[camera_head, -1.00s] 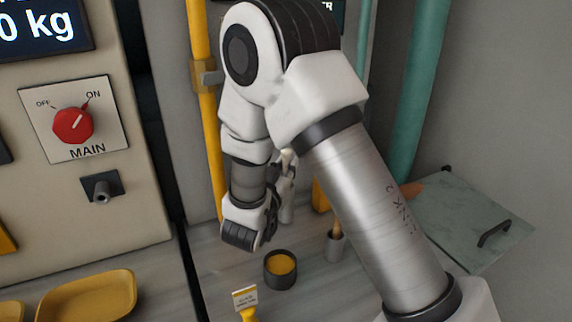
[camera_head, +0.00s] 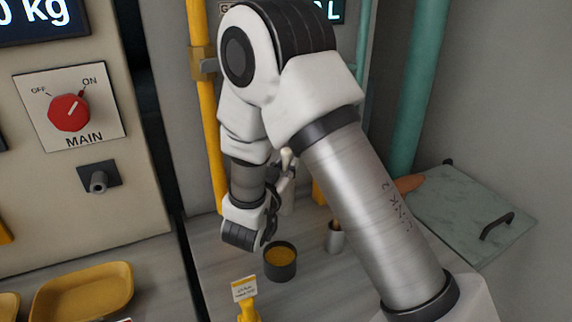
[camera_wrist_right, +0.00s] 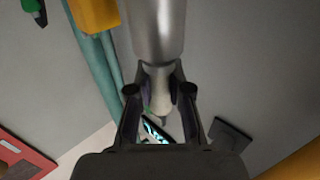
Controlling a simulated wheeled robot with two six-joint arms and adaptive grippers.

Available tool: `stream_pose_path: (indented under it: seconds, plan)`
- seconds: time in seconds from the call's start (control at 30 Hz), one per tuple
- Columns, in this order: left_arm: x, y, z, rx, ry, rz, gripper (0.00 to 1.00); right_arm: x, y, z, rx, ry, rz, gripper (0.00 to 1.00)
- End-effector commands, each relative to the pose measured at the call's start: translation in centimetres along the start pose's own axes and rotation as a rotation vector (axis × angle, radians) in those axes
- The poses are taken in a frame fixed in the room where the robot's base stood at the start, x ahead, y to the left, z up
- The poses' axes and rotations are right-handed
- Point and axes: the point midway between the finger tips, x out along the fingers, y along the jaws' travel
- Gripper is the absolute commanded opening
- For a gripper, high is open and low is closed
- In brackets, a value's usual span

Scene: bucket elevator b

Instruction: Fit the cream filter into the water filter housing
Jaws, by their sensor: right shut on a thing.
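My right gripper (camera_wrist_right: 160,80) is shut on a slim cream piece (camera_wrist_right: 159,92), which I take for the cream filter. A wider grey metallic cylinder (camera_wrist_right: 158,30) meets this piece at the fingertips in the right wrist view. It may be the housing, but I cannot tell whether the two are joined. In the head view my right gripper (camera_head: 281,183) is partly hidden behind its wrist and forearm. A cream tip (camera_head: 287,157) shows above the fingers. A pale cylinder below is mostly hidden. My left gripper is not in view.
A dark cup with yellow contents (camera_head: 280,262), a small grey cup (camera_head: 334,238) and a yellow-handled brush (camera_head: 246,295) stand on the counter. A yellow pipe (camera_head: 207,110) rises behind. A yellow tray (camera_head: 85,292) is at left, a hatch panel (camera_head: 475,215) at right.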

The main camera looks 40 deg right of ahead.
Motion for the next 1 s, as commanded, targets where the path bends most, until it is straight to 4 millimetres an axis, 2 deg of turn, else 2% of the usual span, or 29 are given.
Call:
stream_pose_path:
  seconds: [0.23, 0.27, 0.3, 0.33, 0.67, 0.77, 1.0]
  plan:
    - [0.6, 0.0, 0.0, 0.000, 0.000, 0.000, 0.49, 0.0, 0.0, 0.7, 0.000, 0.001, 0.000, 0.00]
    - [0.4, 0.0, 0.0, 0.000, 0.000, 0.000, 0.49, 0.0, 0.0, 0.6, 0.000, 0.001, 0.000, 0.29]
    - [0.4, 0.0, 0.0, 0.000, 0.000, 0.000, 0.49, 0.0, 0.0, 0.6, 0.000, 0.000, 0.000, 0.43]
    - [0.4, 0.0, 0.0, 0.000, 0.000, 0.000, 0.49, 0.0, 0.0, 0.6, 0.000, 0.000, 0.000, 0.48]
    - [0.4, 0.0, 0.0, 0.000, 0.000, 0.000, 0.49, 0.0, 0.0, 0.3, 0.001, 0.000, 0.000, 0.48]
    - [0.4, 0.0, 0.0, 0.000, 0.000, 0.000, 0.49, 0.0, 0.0, -0.9, 0.004, 0.001, 0.000, 0.48]
    - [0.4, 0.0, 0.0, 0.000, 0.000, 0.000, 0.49, 0.0, 0.0, -6.5, 0.006, 0.003, 0.000, 0.48]
